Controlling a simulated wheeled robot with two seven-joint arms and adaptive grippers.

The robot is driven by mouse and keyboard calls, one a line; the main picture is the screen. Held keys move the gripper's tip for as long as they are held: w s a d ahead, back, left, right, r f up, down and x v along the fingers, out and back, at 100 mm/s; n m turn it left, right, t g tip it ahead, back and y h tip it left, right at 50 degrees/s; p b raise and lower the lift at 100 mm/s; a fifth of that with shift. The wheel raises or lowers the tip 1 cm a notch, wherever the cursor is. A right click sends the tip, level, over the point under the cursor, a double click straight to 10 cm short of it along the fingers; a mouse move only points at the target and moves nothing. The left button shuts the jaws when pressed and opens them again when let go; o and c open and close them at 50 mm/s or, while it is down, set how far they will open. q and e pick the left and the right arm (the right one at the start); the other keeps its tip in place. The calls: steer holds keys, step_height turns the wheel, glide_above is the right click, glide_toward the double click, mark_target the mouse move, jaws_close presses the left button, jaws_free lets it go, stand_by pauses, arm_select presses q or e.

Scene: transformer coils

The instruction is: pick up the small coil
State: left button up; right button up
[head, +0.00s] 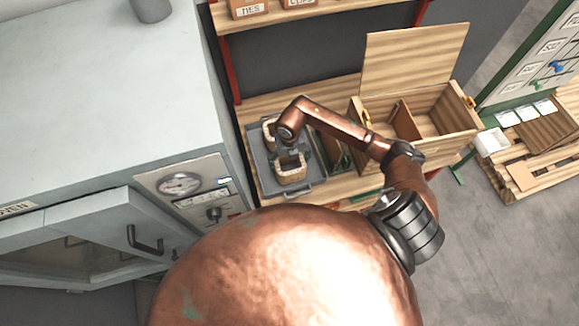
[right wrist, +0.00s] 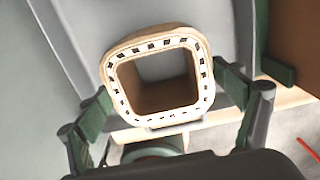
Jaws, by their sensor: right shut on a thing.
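A pale, rounded-square coil (head: 291,171) with a dark open middle is at the front of the grey tray (head: 262,178) in the head view. My right gripper (head: 290,152) points down at it, partly hidden by my wrist. In the right wrist view the coil (right wrist: 201,78) is between the green finger pads, and my right gripper (right wrist: 165,92) is shut on it. I cannot tell whether it is clear of the tray. A second coil (head: 267,133) stands behind it, partly covered by my arm. My left gripper is out of view.
An open wooden box (head: 440,147) with a divider and raised lid stands right of the tray on the bench. A grey cabinet (head: 100,90) with a gauge and an open door is at left. A shelf (head: 330,14) runs above the bench.

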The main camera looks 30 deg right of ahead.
steer(key=shift+w, duration=0.1)
steer(key=shift+c, duration=1.2)
